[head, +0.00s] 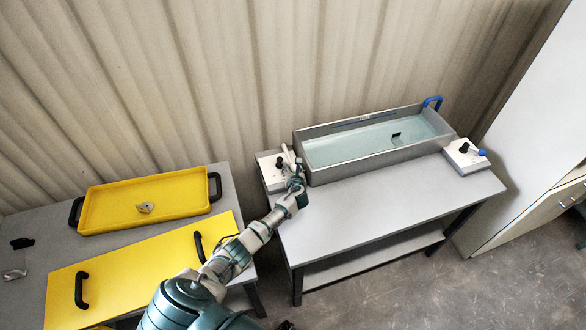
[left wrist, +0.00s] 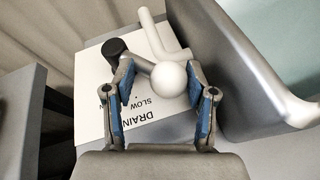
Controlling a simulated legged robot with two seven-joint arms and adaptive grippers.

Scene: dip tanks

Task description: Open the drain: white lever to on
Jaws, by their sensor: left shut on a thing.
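The white lever (head: 288,154) rises from the drain control box (head: 268,181) at the left end of the tank. In the left wrist view, the lever's round white knob (left wrist: 169,79) sits between the fingers of my left gripper (left wrist: 160,90), which is shut on it. The lever's shaft runs to a black hub (left wrist: 115,48). The white plate (left wrist: 92,88) below reads "DRAIN" and "SLOW"; the fingers cover part of it, and I see no "on" mark. In the head view my left gripper (head: 296,180) hides part of the box. My right gripper is not in view.
The grey tank (head: 350,166) holds pale liquid and a small dark object (head: 395,135). Its wall stands close right of my left gripper. A yellow tray (head: 105,207) and yellow lid (head: 130,276) lie on the left table.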

